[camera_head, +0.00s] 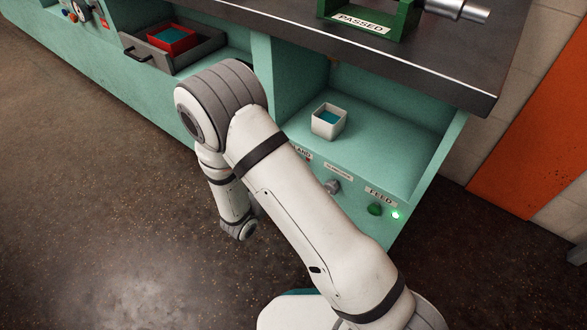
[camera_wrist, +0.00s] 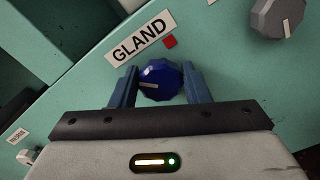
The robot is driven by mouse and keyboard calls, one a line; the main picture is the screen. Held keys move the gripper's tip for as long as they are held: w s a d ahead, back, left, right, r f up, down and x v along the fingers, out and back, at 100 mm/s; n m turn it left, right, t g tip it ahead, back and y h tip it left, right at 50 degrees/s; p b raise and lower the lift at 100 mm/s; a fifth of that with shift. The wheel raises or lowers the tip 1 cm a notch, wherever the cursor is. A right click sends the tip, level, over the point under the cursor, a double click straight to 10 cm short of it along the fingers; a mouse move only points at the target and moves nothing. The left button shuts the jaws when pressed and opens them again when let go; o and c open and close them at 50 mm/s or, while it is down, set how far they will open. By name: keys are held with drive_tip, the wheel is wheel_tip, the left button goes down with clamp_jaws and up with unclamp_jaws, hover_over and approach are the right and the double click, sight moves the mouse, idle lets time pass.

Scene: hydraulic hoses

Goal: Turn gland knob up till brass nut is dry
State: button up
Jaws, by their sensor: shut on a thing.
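In the wrist view the blue faceted gland knob (camera_wrist: 161,80) sits on the teal panel below the "GLAND" label (camera_wrist: 139,43). I cannot make out a brass nut in either view.
A grey knob (camera_wrist: 277,17) is to the upper right in the wrist view.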

drive_tip(key=shift+d, duration=0.1)
drive_tip(key=o, duration=1)
drive_tip(key=p+v, duration=0.2)
drive_tip(key=v, duration=0.6)
